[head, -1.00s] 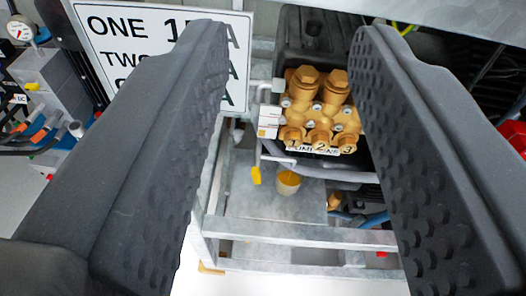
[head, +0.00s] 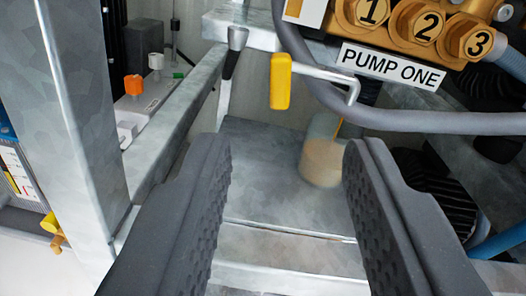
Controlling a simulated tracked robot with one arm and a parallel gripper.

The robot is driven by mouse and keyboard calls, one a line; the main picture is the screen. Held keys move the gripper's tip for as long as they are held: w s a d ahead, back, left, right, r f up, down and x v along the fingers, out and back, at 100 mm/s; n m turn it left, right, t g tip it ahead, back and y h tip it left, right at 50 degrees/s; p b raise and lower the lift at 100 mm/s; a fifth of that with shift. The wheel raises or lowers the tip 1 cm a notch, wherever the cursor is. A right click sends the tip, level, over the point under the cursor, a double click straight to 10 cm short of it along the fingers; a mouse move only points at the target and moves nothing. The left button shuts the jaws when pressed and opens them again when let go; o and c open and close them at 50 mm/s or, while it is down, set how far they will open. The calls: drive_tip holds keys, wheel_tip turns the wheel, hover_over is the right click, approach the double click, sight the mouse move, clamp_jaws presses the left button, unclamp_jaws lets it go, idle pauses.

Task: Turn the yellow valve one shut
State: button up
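A yellow valve handle (head: 281,82) hangs downward from the left end of a bent grey metal rod, left of the "PUMP ONE" label (head: 391,65). I take it to be valve one; no label shows on it. My gripper (head: 289,152) is open and empty, with its two dark studded fingers wide apart. In the picture the handle lies above the gap between the fingertips, with no contact visible. A cloudy cup (head: 322,160) with tan contents stands on the metal shelf, partly behind the right finger.
The brass pump block (head: 425,25), numbered 1 to 3, is at the top right. A grey hose (head: 420,121) runs beneath it. The metal shelf (head: 260,180) has clear space.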

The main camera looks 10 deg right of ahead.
sight(279, 84)
drive_tip(key=w, duration=0.4)
drive_tip(key=w+f+b, duration=0.1)
drive_tip(key=w, duration=0.4)
drive_tip(key=w+b, duration=0.1)
drive_tip(key=w, duration=0.3)
drive_tip(key=shift+w+d+f, duration=0.1)
drive_tip(key=shift+w+f, duration=0.1)
drive_tip(key=shift+w, duration=0.1)
drive_tip(key=shift+c, duration=0.2)
clamp_jaws()
